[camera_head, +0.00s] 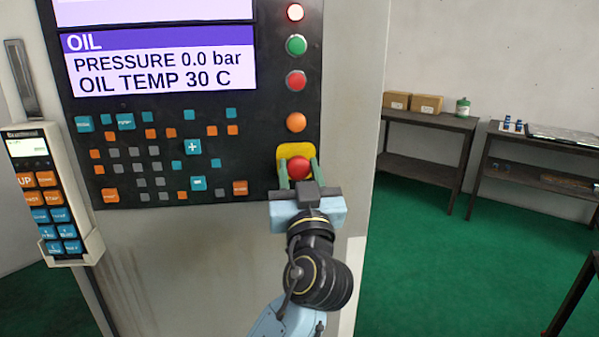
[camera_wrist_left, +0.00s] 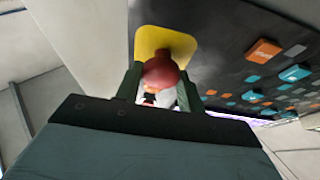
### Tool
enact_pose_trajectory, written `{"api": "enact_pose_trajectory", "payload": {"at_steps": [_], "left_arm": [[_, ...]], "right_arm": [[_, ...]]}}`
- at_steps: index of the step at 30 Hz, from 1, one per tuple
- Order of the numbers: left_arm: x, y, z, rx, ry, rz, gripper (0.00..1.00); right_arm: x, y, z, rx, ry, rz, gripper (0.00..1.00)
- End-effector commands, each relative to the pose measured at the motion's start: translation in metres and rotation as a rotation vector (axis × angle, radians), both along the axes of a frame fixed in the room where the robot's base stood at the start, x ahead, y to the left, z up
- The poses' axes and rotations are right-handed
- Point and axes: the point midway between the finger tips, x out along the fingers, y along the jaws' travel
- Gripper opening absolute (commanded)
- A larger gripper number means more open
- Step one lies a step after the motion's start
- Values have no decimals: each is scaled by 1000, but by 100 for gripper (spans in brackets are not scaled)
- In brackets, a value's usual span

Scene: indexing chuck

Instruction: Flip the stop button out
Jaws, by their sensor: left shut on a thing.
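The stop button (camera_head: 299,167) is a red mushroom head on a yellow plate (camera_head: 296,149), low on the right side of the dark control panel. My left gripper (camera_head: 298,172) is in front of it, with one green finger on each side of the red head, shut on it. In the left wrist view the red button (camera_wrist_left: 161,72) stands out from the yellow plate (camera_wrist_left: 165,41) between the two fingers (camera_wrist_left: 157,85). Whether the button is pushed in or out I cannot tell. My right gripper is in neither view.
Above the stop button are an orange button (camera_head: 296,122), a red one (camera_head: 296,81) and a green one (camera_head: 296,45). A handheld pendant (camera_head: 52,190) hangs at the left. Dark tables (camera_head: 430,121) stand at the right, with green floor free before them.

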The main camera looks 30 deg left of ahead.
Motion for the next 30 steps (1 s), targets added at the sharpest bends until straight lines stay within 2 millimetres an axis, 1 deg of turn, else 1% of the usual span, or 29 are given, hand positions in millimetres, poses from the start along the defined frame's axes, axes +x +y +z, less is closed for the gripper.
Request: {"api": "enact_pose_trajectory", "payload": {"at_steps": [3,10,20,21,25,30], "left_arm": [[-1,-1,-1,-1,-1,0,0],[-12,-11,-3,-4,-3,-2,0],[-14,-12,-1,0,1,-1,0],[-14,-12,-1,0,1,-1,44],[-14,-12,0,-1,0,-1,61],[-14,-12,0,-1,-1,0,61]], "right_arm": [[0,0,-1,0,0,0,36],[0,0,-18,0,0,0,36],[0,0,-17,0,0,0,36],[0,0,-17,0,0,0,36],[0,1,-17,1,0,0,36],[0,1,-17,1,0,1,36]]}}
